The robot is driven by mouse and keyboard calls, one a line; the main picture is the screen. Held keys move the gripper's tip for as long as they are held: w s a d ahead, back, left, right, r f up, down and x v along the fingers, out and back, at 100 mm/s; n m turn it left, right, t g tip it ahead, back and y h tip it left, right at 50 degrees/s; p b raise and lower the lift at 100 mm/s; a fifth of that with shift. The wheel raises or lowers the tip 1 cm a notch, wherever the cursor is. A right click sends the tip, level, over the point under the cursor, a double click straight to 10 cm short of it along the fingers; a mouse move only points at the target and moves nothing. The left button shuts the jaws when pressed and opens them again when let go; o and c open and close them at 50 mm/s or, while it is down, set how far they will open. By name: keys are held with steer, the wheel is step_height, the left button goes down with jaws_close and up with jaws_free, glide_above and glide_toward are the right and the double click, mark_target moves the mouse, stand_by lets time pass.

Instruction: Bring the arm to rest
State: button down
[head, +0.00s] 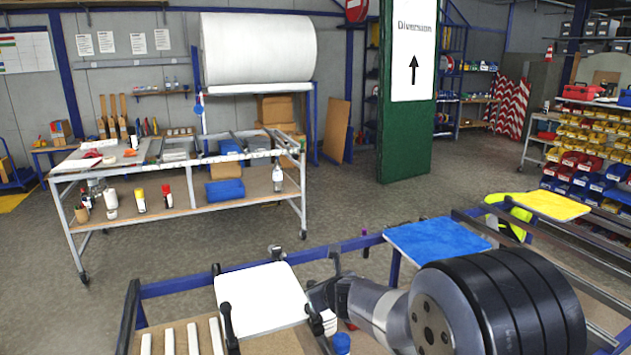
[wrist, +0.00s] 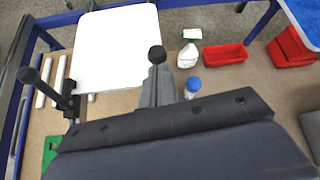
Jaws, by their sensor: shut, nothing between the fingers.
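My arm (head: 385,312) reaches in from the right in the head view, low over the workbench. My gripper (head: 318,296) is at its left end, beside the right edge of a white board. The gripper also shows in the wrist view (wrist: 157,62), with its fingers together and nothing between them. In that view its tip overlaps the lower right corner of the white board (wrist: 115,45). I cannot tell whether it touches the board. A dark part of my wrist covers the lower part of the wrist view.
A black-knobbed clamp (wrist: 68,97) stands left of the gripper. A spray bottle (wrist: 188,50), a blue-capped bottle (wrist: 193,88) and a red tray (wrist: 225,54) are close by on the right. A blue panel (head: 437,240) lies behind my arm. Open floor (head: 340,215) lies beyond the bench.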

mark_target(314, 283)
steer(key=shift+x, duration=1.8)
steer(key=shift+r, duration=0.15)
steer(key=shift+r, duration=0.1)
